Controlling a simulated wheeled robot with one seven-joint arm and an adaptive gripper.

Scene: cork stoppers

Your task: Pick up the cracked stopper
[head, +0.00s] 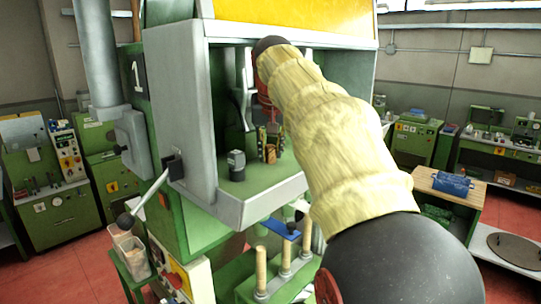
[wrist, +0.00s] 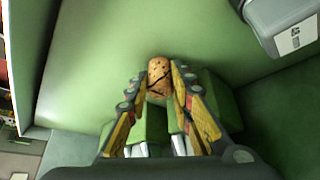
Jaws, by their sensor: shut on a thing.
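The cracked stopper (wrist: 158,72) is a short brown cork with a dark jagged line across it, seen in the wrist view. My gripper (wrist: 158,80) is closed around it, with one yellow-and-black finger against each side. The fingers hide part of the cork's sides. In the head view my gripper (head: 267,135) reaches down inside the grey-walled machine housing, and a small brown shape between its fingers appears to be the cork. I cannot tell whether the cork touches the green surface below.
Grey side walls (head: 198,130) enclose my gripper. Green blocks (wrist: 212,92) lie beneath the fingers.

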